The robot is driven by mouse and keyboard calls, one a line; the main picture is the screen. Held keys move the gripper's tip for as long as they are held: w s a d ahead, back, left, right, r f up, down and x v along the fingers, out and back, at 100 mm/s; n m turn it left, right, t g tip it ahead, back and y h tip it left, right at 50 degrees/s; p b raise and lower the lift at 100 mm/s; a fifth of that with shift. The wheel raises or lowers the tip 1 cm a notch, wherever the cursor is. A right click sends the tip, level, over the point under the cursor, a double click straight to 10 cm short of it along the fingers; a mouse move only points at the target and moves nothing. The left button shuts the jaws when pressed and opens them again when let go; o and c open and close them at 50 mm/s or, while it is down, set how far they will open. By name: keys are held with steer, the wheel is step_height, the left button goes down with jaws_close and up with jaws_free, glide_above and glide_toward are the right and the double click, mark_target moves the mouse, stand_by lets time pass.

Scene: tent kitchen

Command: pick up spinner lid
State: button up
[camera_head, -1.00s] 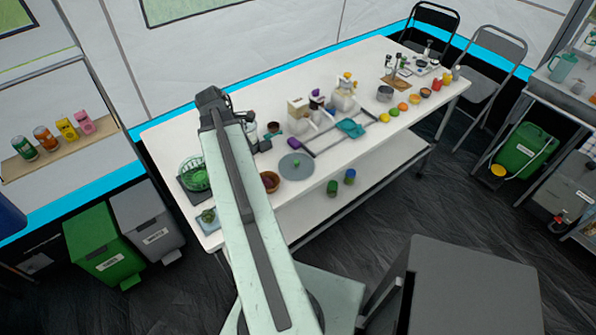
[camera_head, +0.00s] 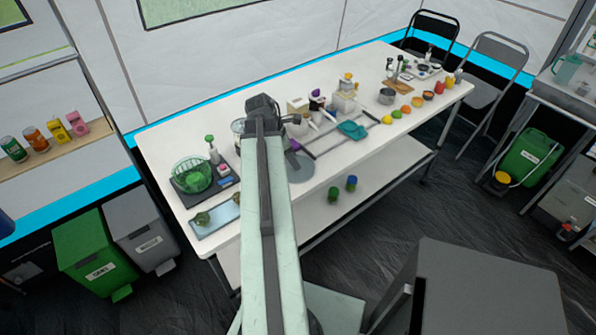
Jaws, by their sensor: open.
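A flat grey round disc (camera_head: 301,168), which looks like the spinner lid, lies on the white table (camera_head: 345,165). My arm covers its left side. The green spinner basket (camera_head: 191,175) stands at the table's left end on a dark base. My gripper (camera_head: 297,133) is open, small and dark in the picture, just behind the disc as seen here. Its fingertips are hard to make out, and I cannot tell its height above the table.
Behind the disc are white containers (camera_head: 346,103) and a teal cloth (camera_head: 352,130). Fruits and bowls (camera_head: 404,109) line the right part. A green-topped bottle (camera_head: 212,150) stands by the basket. A grey block (camera_head: 470,285) stands at the front right.

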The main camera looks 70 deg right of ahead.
steer(key=shift+b+x, duration=0.4)
steer(key=shift+x, duration=0.7)
steer(key=shift+r, duration=0.1)
steer(key=shift+w, duration=0.1)
jaws_close()
steer(key=shift+r+p, duration=0.15)
steer(key=shift+p, duration=0.15)
step_height(320, 180, up, 10)
steer(key=p, duration=0.9)
steer(key=shift+p, duration=0.35)
